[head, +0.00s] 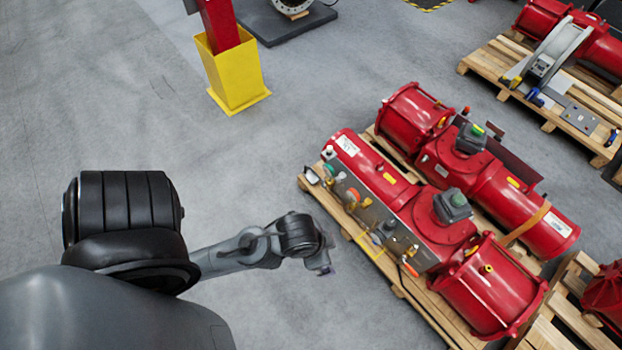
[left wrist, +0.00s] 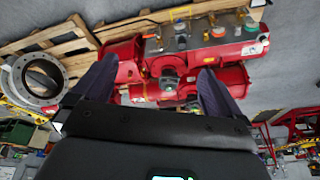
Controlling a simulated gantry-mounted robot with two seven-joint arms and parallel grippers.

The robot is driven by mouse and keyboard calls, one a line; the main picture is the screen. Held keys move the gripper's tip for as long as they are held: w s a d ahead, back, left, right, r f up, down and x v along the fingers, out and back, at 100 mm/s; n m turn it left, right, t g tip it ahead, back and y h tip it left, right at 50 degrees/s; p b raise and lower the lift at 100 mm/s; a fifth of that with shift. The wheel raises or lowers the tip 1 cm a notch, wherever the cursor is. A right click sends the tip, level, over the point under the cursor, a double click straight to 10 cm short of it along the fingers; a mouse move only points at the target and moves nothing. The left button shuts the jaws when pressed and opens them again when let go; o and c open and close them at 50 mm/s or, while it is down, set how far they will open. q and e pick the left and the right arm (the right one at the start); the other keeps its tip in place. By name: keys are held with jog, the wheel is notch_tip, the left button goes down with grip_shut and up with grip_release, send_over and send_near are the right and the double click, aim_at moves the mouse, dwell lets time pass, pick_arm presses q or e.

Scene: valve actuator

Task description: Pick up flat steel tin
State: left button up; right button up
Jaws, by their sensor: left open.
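A small, flat, silvery item that looks like the flat steel tin (head: 312,175) lies at the left corner of the pallet in the head view, beside the red actuator. Its details are too small to tell. My left gripper (head: 325,270) is left of the pallet and below the tin in the head view, apart from both. In the left wrist view my left gripper (left wrist: 158,68) has its two dark fingers spread, with nothing held between them. The actuator shows beyond the fingers. I cannot clearly make out the tin there. My right gripper is not in view.
The pallet (head: 400,290) carries large red actuators (head: 505,205) with a panel of knobs and fittings (head: 365,205) along the near side. A yellow post base (head: 238,85) stands at the upper left. Other loaded pallets are at the right. The grey floor on the left is clear.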

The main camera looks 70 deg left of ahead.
pick_arm(q)
jog(key=shift+c, duration=0.2)
dwell(0.3)
jog(key=c, duration=0.9)
jog(key=shift+w, duration=0.1)
